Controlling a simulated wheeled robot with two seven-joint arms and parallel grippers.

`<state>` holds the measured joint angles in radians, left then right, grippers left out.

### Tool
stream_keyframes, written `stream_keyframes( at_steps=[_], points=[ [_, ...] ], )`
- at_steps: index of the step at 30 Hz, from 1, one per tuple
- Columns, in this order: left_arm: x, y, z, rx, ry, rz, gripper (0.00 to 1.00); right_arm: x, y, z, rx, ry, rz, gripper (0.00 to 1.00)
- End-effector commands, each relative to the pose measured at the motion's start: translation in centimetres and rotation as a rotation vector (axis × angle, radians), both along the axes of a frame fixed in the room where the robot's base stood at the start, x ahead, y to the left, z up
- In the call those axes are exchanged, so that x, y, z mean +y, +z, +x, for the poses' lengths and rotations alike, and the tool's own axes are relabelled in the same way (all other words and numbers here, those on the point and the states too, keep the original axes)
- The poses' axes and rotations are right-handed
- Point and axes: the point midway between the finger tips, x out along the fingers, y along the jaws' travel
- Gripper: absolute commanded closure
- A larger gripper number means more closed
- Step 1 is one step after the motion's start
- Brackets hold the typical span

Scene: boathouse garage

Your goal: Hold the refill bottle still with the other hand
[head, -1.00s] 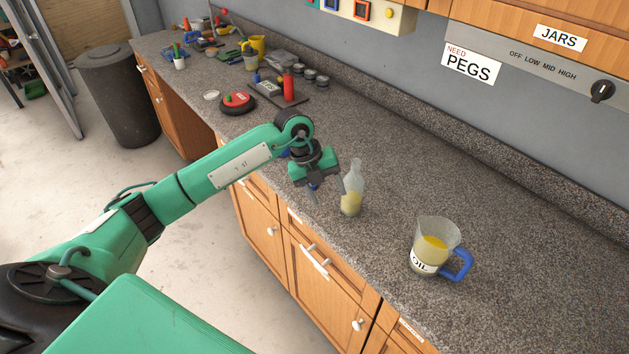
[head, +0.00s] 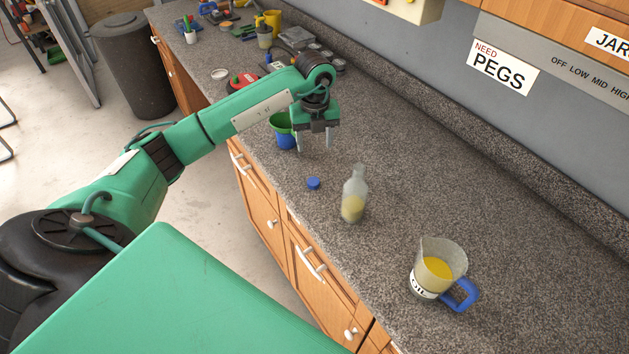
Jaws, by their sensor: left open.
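The refill bottle (head: 354,197) is clear, holds yellowish liquid in its lower part, and stands upright and uncapped on the speckled counter. A small blue cap (head: 313,183) lies on the counter to its left. The oil jug (head: 436,270), with a blue handle and yellow oil, stands to the right of the bottle, nearer the front. My left gripper (head: 315,143) is open and empty, fingers pointing down, behind and to the left of the bottle and apart from it. My right gripper is not in view.
A green and blue cup-like thing (head: 284,132) stands just left of my left gripper. Several tools, pots and a yellow jug (head: 273,22) crowd the far counter end. Drawers and handles line the front edge.

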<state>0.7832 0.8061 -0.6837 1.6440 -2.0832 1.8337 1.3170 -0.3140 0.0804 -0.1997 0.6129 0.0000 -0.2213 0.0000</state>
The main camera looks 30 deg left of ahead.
Motion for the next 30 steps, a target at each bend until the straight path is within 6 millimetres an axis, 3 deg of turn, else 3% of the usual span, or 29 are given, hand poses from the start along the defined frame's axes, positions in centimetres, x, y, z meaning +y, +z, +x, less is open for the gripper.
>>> stream_keyframes(
  at_steps=[5, 10, 15, 30],
  points=[
    [0.0, -1.6, -0.1, 0.004, 0.000, -0.001, 0.43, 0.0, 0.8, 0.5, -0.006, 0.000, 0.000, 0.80],
    [-0.1, -5.0, -0.1, 0.005, 0.000, -0.002, 0.43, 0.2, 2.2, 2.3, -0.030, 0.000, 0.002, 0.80],
    [0.0, -7.7, -0.1, 0.002, 0.000, -0.001, 0.43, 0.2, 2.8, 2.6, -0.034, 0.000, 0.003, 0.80],
    [0.0, -8.8, -0.1, 0.001, 0.000, -0.001, 0.43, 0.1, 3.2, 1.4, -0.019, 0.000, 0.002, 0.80]
  ],
)
